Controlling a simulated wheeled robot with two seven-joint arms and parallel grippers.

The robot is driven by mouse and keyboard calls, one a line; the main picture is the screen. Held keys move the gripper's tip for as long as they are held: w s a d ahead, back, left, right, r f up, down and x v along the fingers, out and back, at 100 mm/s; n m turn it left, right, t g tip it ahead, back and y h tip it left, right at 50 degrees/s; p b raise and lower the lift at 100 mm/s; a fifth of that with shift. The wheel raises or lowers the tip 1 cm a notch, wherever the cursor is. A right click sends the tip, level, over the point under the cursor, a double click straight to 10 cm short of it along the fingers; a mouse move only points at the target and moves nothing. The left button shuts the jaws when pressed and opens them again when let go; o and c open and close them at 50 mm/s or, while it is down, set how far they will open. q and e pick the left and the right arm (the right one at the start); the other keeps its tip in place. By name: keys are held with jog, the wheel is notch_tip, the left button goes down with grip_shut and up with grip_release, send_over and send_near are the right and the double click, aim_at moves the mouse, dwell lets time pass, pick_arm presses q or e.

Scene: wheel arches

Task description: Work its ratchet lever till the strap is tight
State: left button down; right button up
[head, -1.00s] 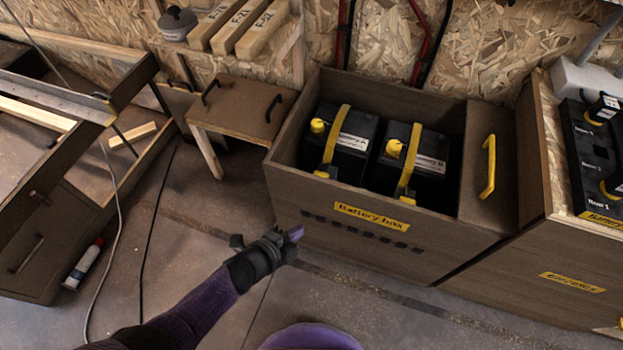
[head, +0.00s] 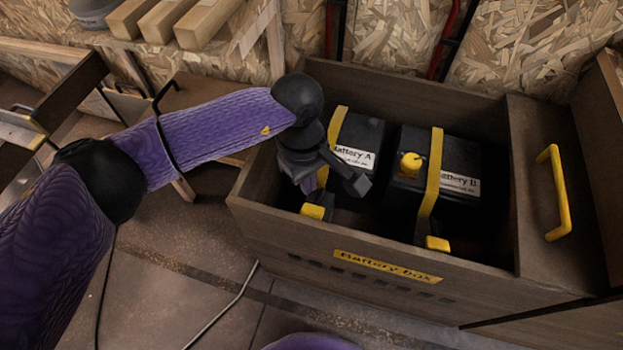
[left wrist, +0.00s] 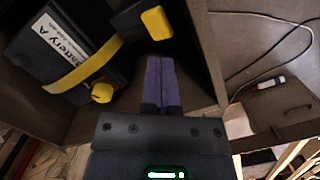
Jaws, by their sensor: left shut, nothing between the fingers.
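Battery A (head: 358,132) and battery B (head: 465,165) stand in the open wooden battery box (head: 400,268). A yellow strap (head: 338,126) crosses battery A; another yellow strap (head: 432,170) crosses battery B. A yellow lever end (head: 318,211) shows at the front of battery A, and one (head: 437,243) at battery B. My left gripper (head: 322,178) is shut and empty over the box's left part, by battery A. In the left wrist view its purple fingers (left wrist: 161,82) point between battery A's yellow knob (left wrist: 102,92) and a yellow block (left wrist: 157,22), apart from both. My right gripper is not in view.
The box walls stand above the floor of the box around the batteries. A yellow handle (head: 555,192) is on the box's right part. Wooden blocks (head: 180,18) lie at the back left. Open floor lies in front, with a cable (head: 225,305).

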aim_at(311, 209)
pick_arm(q)
jog(key=shift+w+a+f, duration=0.1)
jog(key=shift+w, duration=0.25)
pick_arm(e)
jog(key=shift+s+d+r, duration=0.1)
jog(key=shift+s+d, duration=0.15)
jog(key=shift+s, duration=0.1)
pick_arm(q)
jog(key=f+b, duration=0.1)
jog(key=f, duration=0.1)
jog(key=f+b, duration=0.1)
jog(key=f, duration=0.1)
jog(key=f+b, duration=0.1)
jog(key=f, duration=0.1)
jog(key=shift+s+d, duration=0.2)
jog(key=shift+s, duration=0.1)
jog(key=shift+f+b, duration=0.35)
jog(key=shift+f, duration=0.05)
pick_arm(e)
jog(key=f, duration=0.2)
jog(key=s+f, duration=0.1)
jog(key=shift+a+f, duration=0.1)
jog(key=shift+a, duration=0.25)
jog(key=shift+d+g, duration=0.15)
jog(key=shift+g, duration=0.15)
